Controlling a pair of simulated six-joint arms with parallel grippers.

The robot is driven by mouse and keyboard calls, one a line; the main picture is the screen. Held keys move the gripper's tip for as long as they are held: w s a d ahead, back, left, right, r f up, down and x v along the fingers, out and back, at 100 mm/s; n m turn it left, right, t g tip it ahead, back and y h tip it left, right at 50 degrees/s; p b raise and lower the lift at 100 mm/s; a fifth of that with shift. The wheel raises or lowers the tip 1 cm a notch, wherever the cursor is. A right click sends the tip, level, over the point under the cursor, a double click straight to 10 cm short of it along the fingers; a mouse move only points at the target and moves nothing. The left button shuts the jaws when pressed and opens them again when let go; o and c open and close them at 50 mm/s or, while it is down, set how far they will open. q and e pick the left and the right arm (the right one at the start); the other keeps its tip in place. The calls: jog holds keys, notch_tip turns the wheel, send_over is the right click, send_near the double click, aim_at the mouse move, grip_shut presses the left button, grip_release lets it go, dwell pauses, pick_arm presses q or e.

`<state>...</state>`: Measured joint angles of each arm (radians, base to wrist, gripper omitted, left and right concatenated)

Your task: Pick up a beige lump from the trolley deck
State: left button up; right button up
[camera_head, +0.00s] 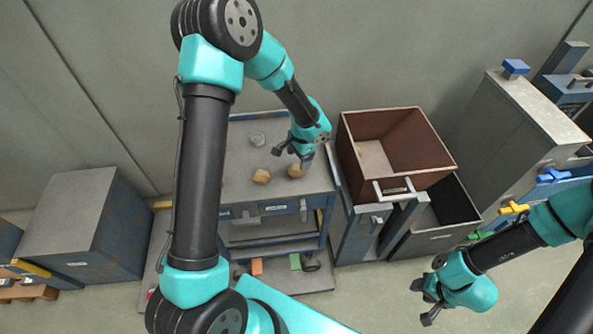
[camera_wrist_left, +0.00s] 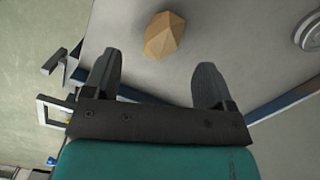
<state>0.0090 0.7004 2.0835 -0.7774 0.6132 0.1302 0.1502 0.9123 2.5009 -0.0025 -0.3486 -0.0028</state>
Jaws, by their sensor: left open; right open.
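Two beige lumps lie on the grey trolley deck (camera_head: 237,150), a left one (camera_head: 262,177) and a right one (camera_head: 295,171). My left gripper (camera_head: 291,157) is open above the deck, close to the right lump and partly in front of its surroundings. In the left wrist view one faceted beige lump (camera_wrist_left: 165,35) lies on the deck beyond the open, empty fingers of the left gripper (camera_wrist_left: 157,82). I cannot tell for sure which of the two lumps this is. My right gripper (camera_head: 421,303) is open and empty at the lower right, away from the trolley.
A round grey metal piece (camera_head: 257,139) lies on the deck and shows in the left wrist view (camera_wrist_left: 311,30). An open brown-lined drawer (camera_head: 410,140) stands right of the trolley. A grey cabinet (camera_head: 70,215) stands left. Orange (camera_head: 257,267) and green (camera_head: 295,262) blocks lie below the deck.

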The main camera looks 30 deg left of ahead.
aim_at(297, 166)
pick_arm(q)
jog(key=shift+s+f, duration=0.1)
jog(key=shift+f, duration=0.6)
jog(key=shift+f, duration=0.1)
jog(key=shift+a+f, duration=0.15)
jog(key=shift+f, duration=1.15)
jog(key=shift+a+f, duration=0.1)
jog(key=shift+f, duration=1.15)
jog(key=shift+c, duration=0.2)
jog(key=c, duration=1)
jog(key=shift+r, duration=0.1)
